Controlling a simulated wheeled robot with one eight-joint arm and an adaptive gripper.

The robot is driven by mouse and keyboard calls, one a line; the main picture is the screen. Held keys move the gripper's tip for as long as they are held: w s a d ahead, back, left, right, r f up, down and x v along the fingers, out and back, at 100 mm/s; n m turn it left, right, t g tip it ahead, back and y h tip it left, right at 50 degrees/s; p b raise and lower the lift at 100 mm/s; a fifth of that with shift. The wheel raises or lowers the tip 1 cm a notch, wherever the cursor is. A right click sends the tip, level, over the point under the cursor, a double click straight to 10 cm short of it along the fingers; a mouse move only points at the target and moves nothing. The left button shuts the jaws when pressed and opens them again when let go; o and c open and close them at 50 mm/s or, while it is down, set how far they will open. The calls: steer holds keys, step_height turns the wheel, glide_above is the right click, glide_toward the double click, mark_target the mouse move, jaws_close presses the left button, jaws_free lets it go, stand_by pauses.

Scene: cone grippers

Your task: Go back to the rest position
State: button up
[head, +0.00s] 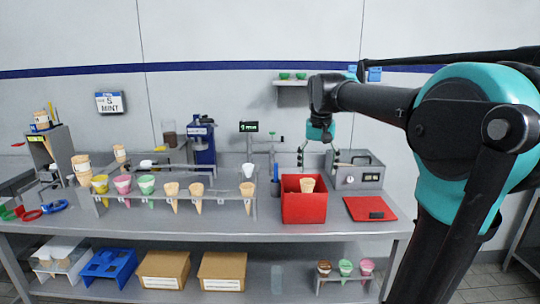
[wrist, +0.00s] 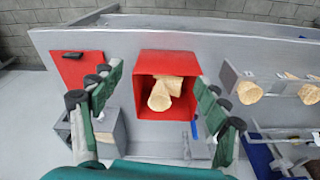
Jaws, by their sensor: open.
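My gripper (head: 319,158) is open and empty above the red bin, near its back right side in the head view. In the wrist view my gripper (wrist: 158,112) shows its two fingers spread wide on either side of the bin, with nothing between them. The red bin (head: 304,211) stands on the metal counter and also shows in the wrist view (wrist: 148,66). Cones (head: 307,184) lie inside it, and the wrist view shows more than one cone (wrist: 162,97) there, apart from the fingers.
A cone rack (head: 226,209) with several cones and cups runs left of the bin. A grey machine (head: 358,172) stands behind right, and a red mat (head: 369,208) lies right of the bin. A wall shelf (head: 291,83) is above. Open air surrounds my gripper above the counter.

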steer(key=s+d+f+t, duration=0.1)
steer(key=s+f, duration=0.5)
steer(key=f, duration=0.3)
steer(key=s+d+f+n, duration=0.1)
steer(key=s+f, duration=0.6)
steer(key=f, duration=0.3)
steer(key=s+d+f+n+t, duration=0.1)
steer(key=s+d+f, duration=0.1)
steer(key=s+f, duration=0.5)
step_height(320, 180, down, 3)
steer(key=shift+s+f+t, duration=0.15)
steer(key=shift+s+t, duration=0.05)
steer(key=shift+t, duration=0.1)
